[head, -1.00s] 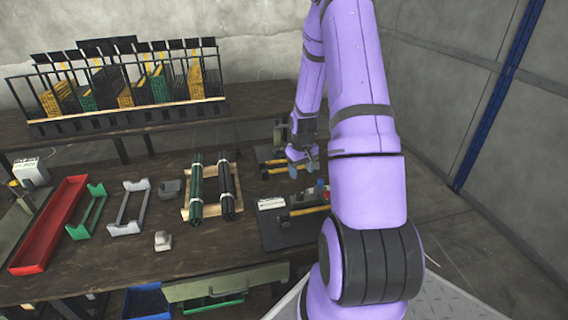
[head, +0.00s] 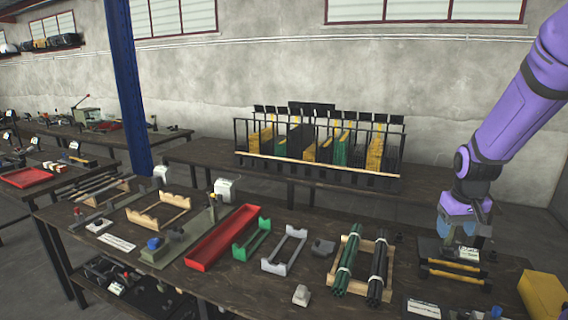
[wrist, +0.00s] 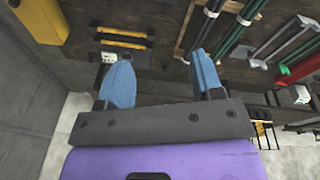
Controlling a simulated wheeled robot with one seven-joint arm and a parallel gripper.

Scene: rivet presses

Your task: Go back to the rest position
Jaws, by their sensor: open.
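My gripper (head: 458,222) is at the right of the head view, above the right end of the workbench (head: 300,225), fingers pointing down. In the wrist view my gripper (wrist: 162,85) shows two blue fingers set wide apart with nothing between them. A dark tray with yellow-and-black bars (head: 455,275) lies on the bench just below and in front of it. It also shows at the upper left of the wrist view (wrist: 122,38). My gripper looks apart from the bench things.
Green and black rod bundles (head: 360,262) lie on a wooden cradle left of my gripper. A red tray (head: 224,236), a green holder (head: 251,240) and a grey holder (head: 284,250) lie farther left. A rack (head: 320,150) stands behind. A blue post (head: 128,90) rises at left.

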